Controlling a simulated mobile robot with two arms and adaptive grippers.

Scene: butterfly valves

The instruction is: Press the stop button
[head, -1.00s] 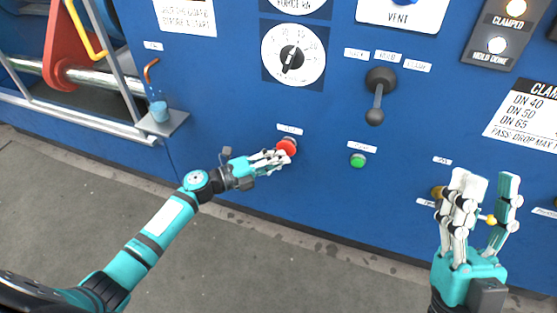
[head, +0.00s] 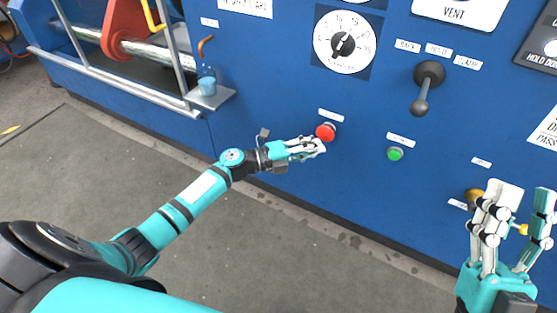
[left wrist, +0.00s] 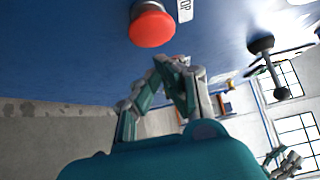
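The red stop button (head: 326,132) sticks out of the blue panel under a small white label. In the left wrist view the red button (left wrist: 152,28) is at the top, beside a label reading partly "OP". My left gripper (head: 318,147) is just below and left of the button, its fingertips close to it. In the left wrist view my left gripper's fingertips (left wrist: 170,66) come together, empty, with a small gap in the picture to the button. My right gripper (head: 524,195) is open and empty at the lower right, in front of the panel.
A green button (head: 394,154) sits right of the red one. Above are a black lever (head: 425,88) and a white dial (head: 344,42). A brass knob (head: 474,197) is near my right gripper. A small ledge with a blue cup (head: 207,85) juts out at left.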

